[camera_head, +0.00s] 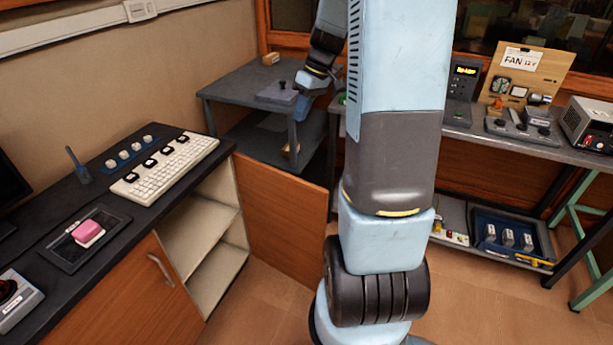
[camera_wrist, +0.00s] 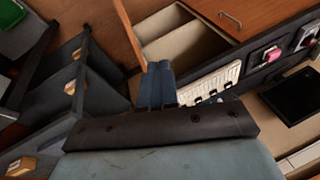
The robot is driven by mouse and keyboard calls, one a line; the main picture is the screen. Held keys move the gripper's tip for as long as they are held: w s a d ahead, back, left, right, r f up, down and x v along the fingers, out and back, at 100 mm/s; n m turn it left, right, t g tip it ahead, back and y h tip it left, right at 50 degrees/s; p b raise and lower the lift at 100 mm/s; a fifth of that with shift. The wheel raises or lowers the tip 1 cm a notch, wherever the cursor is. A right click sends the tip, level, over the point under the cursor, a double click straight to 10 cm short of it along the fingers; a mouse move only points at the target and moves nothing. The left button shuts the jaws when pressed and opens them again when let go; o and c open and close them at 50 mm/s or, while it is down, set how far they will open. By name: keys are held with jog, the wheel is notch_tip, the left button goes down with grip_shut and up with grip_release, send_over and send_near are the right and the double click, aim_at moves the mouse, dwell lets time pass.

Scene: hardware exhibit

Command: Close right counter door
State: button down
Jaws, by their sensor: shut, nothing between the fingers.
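The right counter door (camera_head: 282,222) is a brown wooden panel standing wide open, swung out from the counter's right end. In the wrist view the door (camera_wrist: 129,28) shows as a narrow strip beside the open cabinet. The pale cabinet shelves (camera_head: 215,243) are exposed; they also show in the wrist view (camera_wrist: 185,42). The left counter door (camera_head: 150,300) is shut and has a metal handle. My gripper (camera_head: 304,104) is shut and empty, above and beyond the door, near the grey shelf table. Its blue fingers (camera_wrist: 158,84) are together in the wrist view, apparently apart from the door.
A white keyboard (camera_head: 165,169) and a pink block (camera_head: 88,232) on a dark tray lie on the counter top. The grey shelf table (camera_head: 235,84) stands behind the door. Floor in front of the door (camera_head: 250,305) is clear.

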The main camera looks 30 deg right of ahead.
jog(key=w+d+f+n+y, duration=0.1)
jog(key=w+d+f+y, duration=0.1)
jog(key=d+f, duration=0.65)
jog(key=w+d+f+n+y, duration=0.15)
jog(key=d+f, duration=0.35)
jog(key=f, duration=0.6)
jog(key=a+f, duration=0.8)
jog(key=a, duration=0.1)
jog(key=shift+a+m, duration=0.35)
